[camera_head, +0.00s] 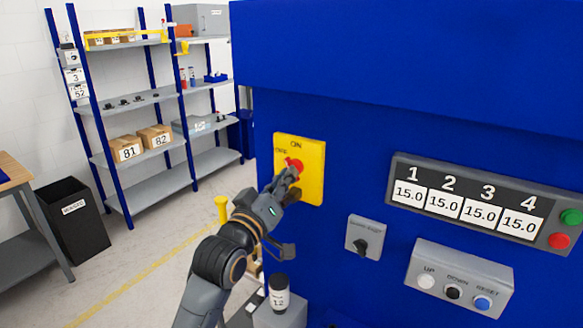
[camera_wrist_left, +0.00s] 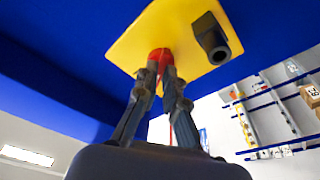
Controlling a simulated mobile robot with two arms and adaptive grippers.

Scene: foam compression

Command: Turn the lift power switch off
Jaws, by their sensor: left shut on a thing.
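A yellow switch plate (camera_head: 312,172) marked "ON" at its top is on the blue machine wall. Its red switch knob (camera_head: 293,164) is partly hidden by my left gripper (camera_head: 290,181). In the left wrist view, my left gripper (camera_wrist_left: 163,78) is shut on the red knob (camera_wrist_left: 160,57), with a finger on each side of it. A dark cylindrical part (camera_wrist_left: 212,41) sticks out of the yellow plate beside the knob. The knob's exact angle is hard to read. My right gripper is not in view.
A grey plate with a black selector (camera_head: 361,246), a button box (camera_head: 459,277) and a display panel (camera_head: 480,205) are to the right. A dark container (camera_head: 279,292) stands below my left gripper. Shelves (camera_head: 150,97) and a black bin (camera_head: 73,219) stand at left.

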